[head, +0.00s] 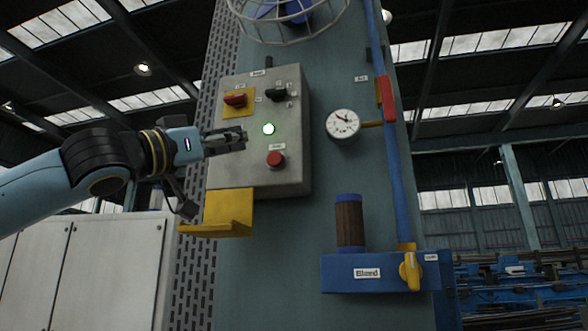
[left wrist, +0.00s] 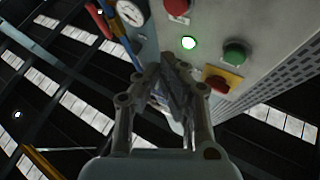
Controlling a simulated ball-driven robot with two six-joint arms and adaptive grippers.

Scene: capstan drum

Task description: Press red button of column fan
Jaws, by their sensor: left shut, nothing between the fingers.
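A grey control box (head: 225,170) is mounted on the teal column (head: 330,230). A red round button (head: 276,159) sits low on its face, below a lit whitish-green lamp (head: 268,129). The button also shows at the top edge of the left wrist view (left wrist: 177,7), partly cut off. My left gripper (head: 242,138) is shut and empty, left of the lamp and up-left of the red button, apart from the button. Its fingers (left wrist: 174,80) point toward the panel in the left wrist view. The fan cage (head: 290,28) is above the box. My right gripper is not in view.
A red knob on a yellow plate (head: 235,100) and a dark switch (head: 278,100) sit higher on the box. A yellow bracket (head: 228,212) juts out below it. A gauge (head: 342,123), blue pipe (head: 393,150) and yellow valve handle (head: 411,271) are to the right.

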